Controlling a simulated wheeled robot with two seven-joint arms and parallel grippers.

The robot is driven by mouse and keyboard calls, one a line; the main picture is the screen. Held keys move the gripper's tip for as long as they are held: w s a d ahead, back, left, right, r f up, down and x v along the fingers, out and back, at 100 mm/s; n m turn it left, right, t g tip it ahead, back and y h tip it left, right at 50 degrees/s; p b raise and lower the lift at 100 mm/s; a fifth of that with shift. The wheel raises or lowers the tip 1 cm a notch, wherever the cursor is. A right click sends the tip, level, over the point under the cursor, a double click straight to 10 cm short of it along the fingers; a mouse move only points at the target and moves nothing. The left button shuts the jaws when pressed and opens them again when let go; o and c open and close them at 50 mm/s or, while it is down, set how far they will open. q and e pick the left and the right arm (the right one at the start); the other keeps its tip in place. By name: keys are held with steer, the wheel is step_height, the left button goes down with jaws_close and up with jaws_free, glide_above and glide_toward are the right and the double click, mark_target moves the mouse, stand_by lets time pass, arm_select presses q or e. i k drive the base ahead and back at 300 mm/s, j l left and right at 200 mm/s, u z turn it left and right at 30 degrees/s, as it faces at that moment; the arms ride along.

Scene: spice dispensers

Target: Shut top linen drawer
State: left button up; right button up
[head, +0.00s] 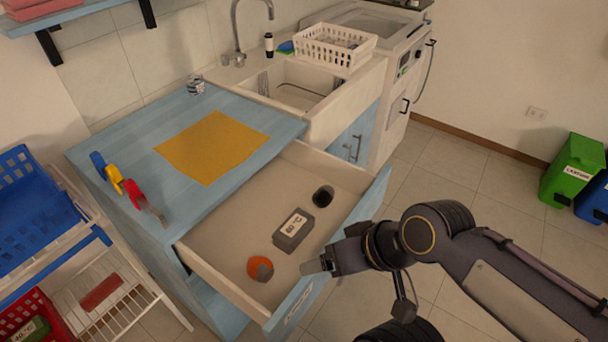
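The top drawer (240,225) of the light blue cabinet is pulled far out, and its inside is in plain view. It holds a grey box (293,230) marked 60 °C, an orange and grey round item (260,268) and a dark round item (323,196). My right gripper (321,265) is at the drawer's front panel (290,307), around the middle of its upper edge. I cannot tell whether it touches the panel, or whether its fingers are open or shut. My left gripper is out of view.
A yellow cloth (213,147) and several small coloured items lie on the cabinet top (95,150). A sink with a white basket (338,46) is behind. A white rack (120,290) with baskets stands at the left. Floor is clear to the right, before the green bin (572,170).

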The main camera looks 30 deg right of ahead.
mark_target(218, 248)
steer(key=k+z, duration=0.1)
steer(key=z, duration=0.3)
steer(key=l+z, duration=0.15)
steer(key=z, duration=0.2)
steer(key=k+l+z, duration=0.1)
steer(key=z, duration=0.3)
steer(key=k+j, duration=0.1)
steer(key=j, duration=0.15)
steer(key=k+j+u, duration=0.15)
steer(key=i+j, duration=0.05)
steer(key=j, duration=0.05)
